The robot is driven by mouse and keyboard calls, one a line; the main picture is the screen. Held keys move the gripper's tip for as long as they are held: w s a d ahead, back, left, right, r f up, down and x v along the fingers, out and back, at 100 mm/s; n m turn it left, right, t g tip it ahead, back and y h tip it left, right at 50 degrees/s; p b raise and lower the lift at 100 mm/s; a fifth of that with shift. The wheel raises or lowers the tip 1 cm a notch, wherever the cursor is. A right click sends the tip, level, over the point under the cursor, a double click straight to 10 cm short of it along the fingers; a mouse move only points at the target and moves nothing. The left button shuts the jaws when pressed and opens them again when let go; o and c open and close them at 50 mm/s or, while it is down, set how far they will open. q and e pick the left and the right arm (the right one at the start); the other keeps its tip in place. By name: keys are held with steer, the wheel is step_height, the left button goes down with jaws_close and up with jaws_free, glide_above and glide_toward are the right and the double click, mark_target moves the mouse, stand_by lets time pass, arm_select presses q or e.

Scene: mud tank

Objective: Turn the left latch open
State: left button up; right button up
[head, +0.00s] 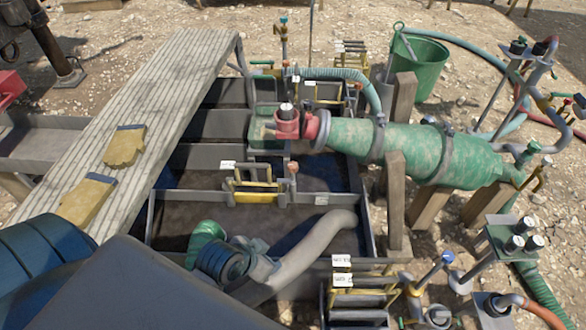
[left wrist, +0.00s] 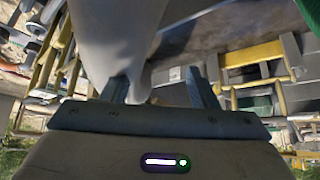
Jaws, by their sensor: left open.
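I cannot tell which fitting is the left latch. A yellow bracket (head: 257,190) with a white tag and a red-topped rod stands on the tank's middle divider. Another tagged yellow bracket (head: 365,280) stands at the tank's near right end. My left gripper (head: 266,270) is low over the near part of the tank, beside a pale curved pipe (head: 312,248). My right gripper is not in view.
A plank (head: 150,120) with yellow gloves (head: 124,146) runs along the tank's left side. A green cylinder (head: 410,150) on wooden posts lies to the right. A green bucket (head: 420,70) stands at the back. The tank's middle compartments (head: 205,155) look uncluttered.

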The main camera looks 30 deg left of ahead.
arm_select(q)
steer(key=w+d+r+m+t+h, duration=0.1)
steer(key=w+d+t+h, duration=0.3)
steer(key=w, duration=0.6)
steer(key=n+t+y, duration=0.6)
steer(key=n+y, duration=0.3)
steer(key=y, duration=0.5)
glide_toward(293, 163)
steer(key=w+f, duration=0.1)
steer(key=x, duration=0.3)
steer(key=b+x, duration=0.1)
steer(key=x, duration=0.5)
steer(key=shift+s+a+f+b, duration=0.1)
steer(key=shift+a+f+b, duration=0.1)
steer(key=shift+f+b, duration=0.15)
steer(key=shift+w+a+r, duration=0.1)
steer(key=shift+w+a, duration=0.2)
steer(key=shift+w, duration=0.25)
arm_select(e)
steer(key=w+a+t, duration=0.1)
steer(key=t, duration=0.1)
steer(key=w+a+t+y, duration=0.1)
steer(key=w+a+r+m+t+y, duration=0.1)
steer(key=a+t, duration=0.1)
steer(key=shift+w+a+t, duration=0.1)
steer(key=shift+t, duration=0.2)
